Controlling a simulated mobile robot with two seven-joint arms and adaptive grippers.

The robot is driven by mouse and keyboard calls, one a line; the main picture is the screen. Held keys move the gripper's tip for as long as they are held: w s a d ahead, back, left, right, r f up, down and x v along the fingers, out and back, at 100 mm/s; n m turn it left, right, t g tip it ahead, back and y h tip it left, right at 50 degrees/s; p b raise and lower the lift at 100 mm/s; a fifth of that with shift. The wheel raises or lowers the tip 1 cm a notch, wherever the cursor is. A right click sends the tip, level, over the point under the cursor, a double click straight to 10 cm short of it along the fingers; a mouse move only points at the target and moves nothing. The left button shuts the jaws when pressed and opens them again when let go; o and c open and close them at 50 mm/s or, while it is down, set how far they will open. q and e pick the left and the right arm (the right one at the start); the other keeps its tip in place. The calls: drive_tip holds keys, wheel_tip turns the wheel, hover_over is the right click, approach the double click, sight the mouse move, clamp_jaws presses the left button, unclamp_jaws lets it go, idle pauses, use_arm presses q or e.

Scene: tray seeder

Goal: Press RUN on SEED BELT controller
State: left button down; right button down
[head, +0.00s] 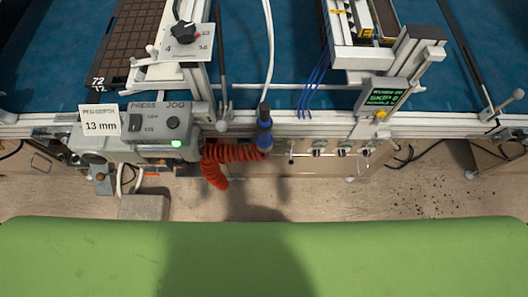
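No label reading SEED BELT or RUN is legible in the head view. A small grey box with a dark screen and green text (384,97) sits on the machine's rail at the right. Its text is too small to read surely; one line looks like SKIP 0. A yellow knob or button (381,115) is just below it. A grey control box marked PRESS JOG (150,149) hangs at the left front, with dark knobs or buttons and a lit green lamp (177,143). Neither gripper shows in the head view.
A white card reads PEG DEPTH 13 mm (100,120). A dark celled tray (130,40) lies on the blue belt (270,60). A red coiled hose (232,154) hangs below the front rail (330,127). Dark crumbs lie on the floor at right.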

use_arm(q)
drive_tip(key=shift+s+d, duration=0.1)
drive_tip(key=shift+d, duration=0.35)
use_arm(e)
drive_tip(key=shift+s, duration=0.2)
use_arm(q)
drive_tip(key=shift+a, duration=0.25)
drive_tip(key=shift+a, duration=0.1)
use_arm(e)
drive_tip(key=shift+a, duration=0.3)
